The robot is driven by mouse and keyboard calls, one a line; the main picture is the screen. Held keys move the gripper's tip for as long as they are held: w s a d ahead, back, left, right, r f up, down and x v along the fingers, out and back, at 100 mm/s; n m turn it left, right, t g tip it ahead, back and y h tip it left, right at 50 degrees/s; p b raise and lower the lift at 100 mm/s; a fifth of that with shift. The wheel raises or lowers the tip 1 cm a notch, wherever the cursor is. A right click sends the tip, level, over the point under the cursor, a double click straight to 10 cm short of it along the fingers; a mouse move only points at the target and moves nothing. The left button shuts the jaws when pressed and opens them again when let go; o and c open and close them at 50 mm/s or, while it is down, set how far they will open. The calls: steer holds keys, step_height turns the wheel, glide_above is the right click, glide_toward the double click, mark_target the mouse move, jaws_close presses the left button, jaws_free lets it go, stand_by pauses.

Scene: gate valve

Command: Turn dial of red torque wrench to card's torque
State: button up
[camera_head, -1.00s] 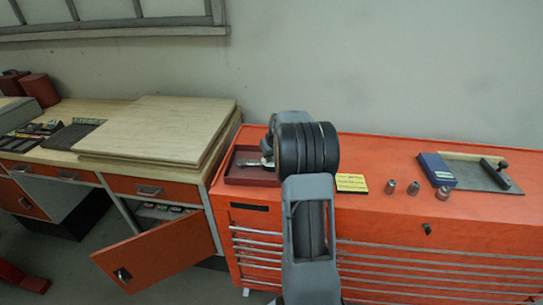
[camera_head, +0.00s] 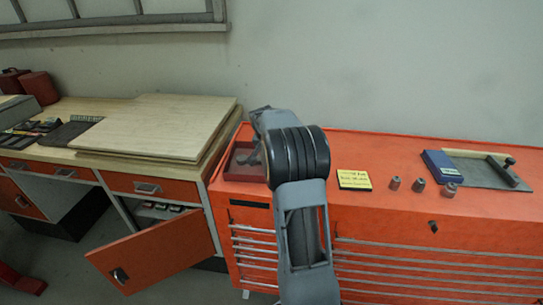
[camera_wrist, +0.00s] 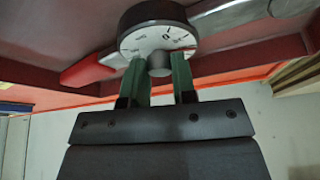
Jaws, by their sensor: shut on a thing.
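The torque wrench shows in the wrist view, with a red handle (camera_wrist: 88,70) and a round white dial face (camera_wrist: 150,38) in a dark rim. A grey knob (camera_wrist: 160,64) stands out from the dial. My gripper (camera_wrist: 160,72) has its two green fingers shut on this knob, one on each side. The wrench lies in a dark red tray (camera_head: 240,172) on the orange cabinet. My arm hides the fingertips and most of the wrench in the head view. The yellow card (camera_head: 354,180) lies flat right of my arm; its text is too small to read.
Several small sockets (camera_head: 419,185) and a blue box (camera_head: 442,166) lie on the orange cabinet top (camera_head: 390,210). A grey plate (camera_head: 500,172) with a dark tool is at the right. A wooden bench (camera_head: 150,128) and an open orange door (camera_head: 155,252) are at the left.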

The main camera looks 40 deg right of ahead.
steer(key=shift+w+m+g+h+b, duration=0.15)
steer(key=shift+m+g+b, duration=0.3)
steer(key=shift+m, duration=0.65)
steer(key=shift+s+m+g+h+b, duration=0.1)
steer(key=shift+m+g+h+b, duration=0.25)
steer(key=shift+m, duration=0.75)
steer(key=o, duration=0.9)
steer(key=w+v, duration=0.1)
steer(key=v, duration=1.2)
steer(key=shift+s+r, duration=0.3)
steer(key=shift+r, duration=0.2)
